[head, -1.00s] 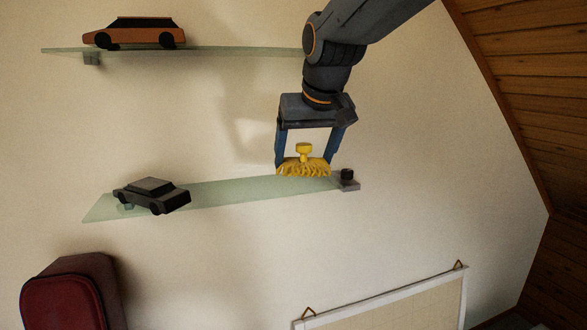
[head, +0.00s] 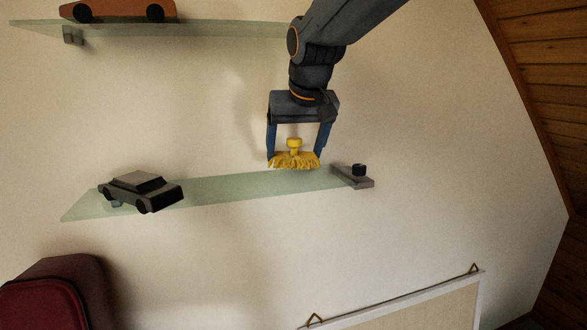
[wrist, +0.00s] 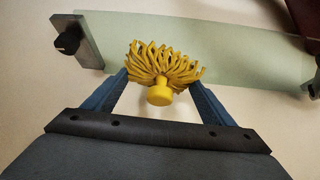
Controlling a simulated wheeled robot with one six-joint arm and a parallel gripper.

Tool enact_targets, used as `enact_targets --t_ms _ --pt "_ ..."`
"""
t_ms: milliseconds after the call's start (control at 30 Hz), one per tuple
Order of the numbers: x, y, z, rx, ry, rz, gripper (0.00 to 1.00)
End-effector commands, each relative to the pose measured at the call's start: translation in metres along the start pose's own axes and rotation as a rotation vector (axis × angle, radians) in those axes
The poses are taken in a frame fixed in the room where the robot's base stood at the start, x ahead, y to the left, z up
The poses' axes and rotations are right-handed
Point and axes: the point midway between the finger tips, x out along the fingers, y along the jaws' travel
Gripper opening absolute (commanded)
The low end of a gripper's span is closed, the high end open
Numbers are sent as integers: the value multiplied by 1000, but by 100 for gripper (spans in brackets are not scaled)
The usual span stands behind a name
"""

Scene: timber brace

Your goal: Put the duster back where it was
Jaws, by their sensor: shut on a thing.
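The yellow duster (head: 294,158) has a round knob and a fringe of strands. My gripper (head: 295,150) is shut on it, with a blue finger on each side. In the head view it shows in front of the right part of the lower glass shelf (head: 225,189). The wrist view shows the duster (wrist: 162,70) between the fingertips of my gripper (wrist: 160,82), overlapping the edge of the glass shelf (wrist: 235,55). I cannot tell whether the strands touch the glass.
A dark model car (head: 140,191) stands on the lower shelf's left part. A grey bracket with a black knob (head: 358,174) is at its right end. An orange car (head: 118,10) is on the upper shelf (head: 220,29). A dark red bag-like object (head: 45,295) and a framed board (head: 410,305) are below.

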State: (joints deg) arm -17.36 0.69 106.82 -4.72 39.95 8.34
Motion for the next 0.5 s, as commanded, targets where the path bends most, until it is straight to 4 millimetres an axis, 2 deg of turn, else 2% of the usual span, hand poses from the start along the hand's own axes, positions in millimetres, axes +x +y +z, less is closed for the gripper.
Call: enact_targets --t_ms 300,500 --pt "30 -3 18 -4 0 -3 60" --pt "32 -7 19 -8 0 -5 60"
